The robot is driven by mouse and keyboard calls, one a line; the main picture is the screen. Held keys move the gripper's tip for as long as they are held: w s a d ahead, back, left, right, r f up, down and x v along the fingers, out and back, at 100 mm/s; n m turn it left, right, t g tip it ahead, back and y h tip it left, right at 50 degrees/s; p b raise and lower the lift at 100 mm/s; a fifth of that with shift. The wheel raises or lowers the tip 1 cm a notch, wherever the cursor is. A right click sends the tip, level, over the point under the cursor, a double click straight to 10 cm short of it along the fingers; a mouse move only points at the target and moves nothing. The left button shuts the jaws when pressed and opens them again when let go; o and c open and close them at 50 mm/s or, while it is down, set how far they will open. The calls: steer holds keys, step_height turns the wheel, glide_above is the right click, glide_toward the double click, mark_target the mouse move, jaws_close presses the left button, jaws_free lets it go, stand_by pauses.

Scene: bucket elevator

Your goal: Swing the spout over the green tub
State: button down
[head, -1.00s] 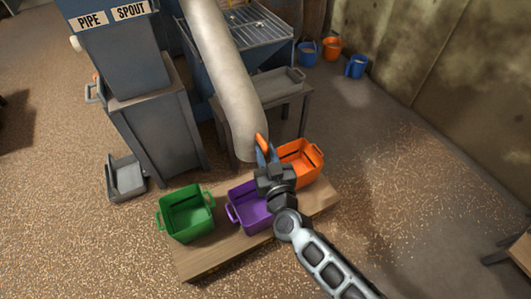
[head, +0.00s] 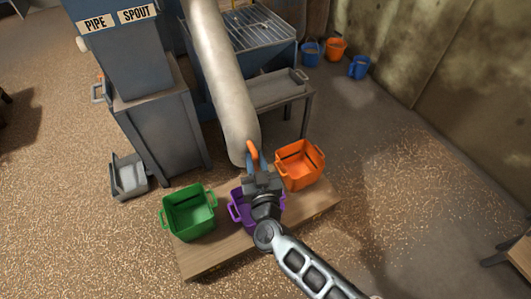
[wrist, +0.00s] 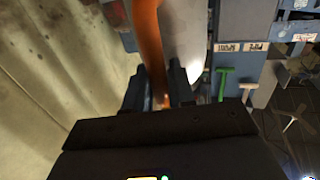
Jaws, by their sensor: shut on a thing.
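The spout (head: 222,85) is a long pale pipe that hangs down at a slant, its lower end behind my gripper and close to the purple tub. An orange handle (head: 253,152) stands at its lower end. My gripper (head: 259,168) is shut on this handle; the wrist view shows the orange handle (wrist: 150,50) between the two dark fingers. The green tub (head: 189,212) stands on the left of a low wooden bench (head: 215,258). The purple tub (head: 236,212) is in the middle, partly hidden by my gripper. The orange tub (head: 300,165) is on the right.
A grey cabinet (head: 158,135) stands behind the green tub, with a grey scoop-like tray (head: 130,178) on the floor beside it. A grated hopper (head: 250,35) and small table (head: 280,92) are behind the spout. Grain covers much of the floor.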

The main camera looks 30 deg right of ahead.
steer(key=w+a+m+g+h+b, duration=0.1)
steer(key=w+a+b, duration=0.3)
steer(key=a+b, duration=0.4)
steer(key=w+a+m+g+h+b, duration=0.1)
steer(key=w+a+m+h+b, duration=0.1)
steer(key=a+b, duration=0.6)
steer(key=w+a+m+g+h+b, duration=0.1)
steer(key=w+a+h+b, duration=0.2)
steer(key=w+a+b, duration=0.4)
steer(key=shift+a+m+b, duration=0.3)
steer(key=shift+a+b, duration=0.1)
steer(key=shift+a, duration=3.7)
steer(key=shift+r, duration=0.2)
steer(key=shift+a+r, duration=0.1)
steer(key=c, duration=1.1)
jaws_free()
steer(key=shift+w+a, duration=0.1)
steer(key=shift+a, duration=0.05)
steer(key=shift+s+f, duration=0.2)
steer(key=shift+f, duration=0.05)
